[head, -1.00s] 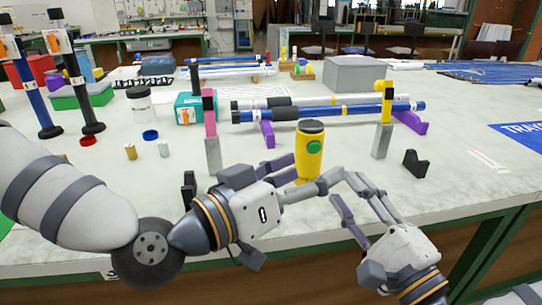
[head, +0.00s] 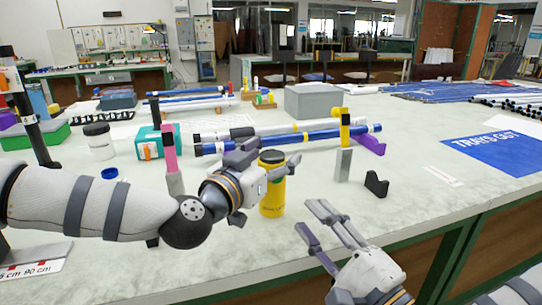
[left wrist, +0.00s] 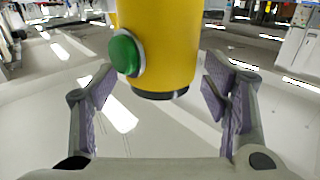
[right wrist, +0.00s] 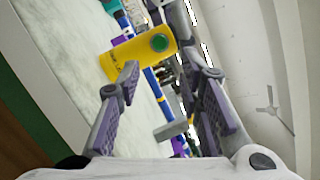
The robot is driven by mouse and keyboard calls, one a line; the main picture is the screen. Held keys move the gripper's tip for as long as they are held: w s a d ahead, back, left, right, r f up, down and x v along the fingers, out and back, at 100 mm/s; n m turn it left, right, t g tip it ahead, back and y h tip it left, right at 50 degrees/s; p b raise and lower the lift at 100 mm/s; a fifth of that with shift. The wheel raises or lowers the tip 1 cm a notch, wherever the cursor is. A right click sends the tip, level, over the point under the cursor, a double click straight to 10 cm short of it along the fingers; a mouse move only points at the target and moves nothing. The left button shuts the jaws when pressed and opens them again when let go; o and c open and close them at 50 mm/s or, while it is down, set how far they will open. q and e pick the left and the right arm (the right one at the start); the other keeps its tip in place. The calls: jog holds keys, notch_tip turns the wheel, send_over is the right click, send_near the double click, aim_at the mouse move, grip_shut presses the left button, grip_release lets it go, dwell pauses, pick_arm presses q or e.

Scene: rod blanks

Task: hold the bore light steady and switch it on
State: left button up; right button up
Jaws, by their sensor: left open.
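The bore light (head: 272,197) is a yellow cylinder with a dark top, upright on the table. Its green button shows in the left wrist view (left wrist: 126,53) and in the right wrist view (right wrist: 159,42); my left gripper hides it in the head view. My left gripper (head: 268,163) is open at the upper part of the light. In the left wrist view, the light stands between and beyond its spread fingers, without clear contact. My right gripper (head: 312,217) is open and empty, to the right of the light and nearer the front edge, with its fingers towards the light.
A rod with blue ends (head: 300,142) lies behind the light on supports. A grey post with a yellow top (head: 343,165) and a black notched block (head: 377,184) stand to the right. A pink-topped post (head: 170,155) and teal box (head: 149,143) stand left. Right front table is clear.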

pick_arm(q)
jog(key=c, duration=1.4)
pick_arm(e)
grip_shut()
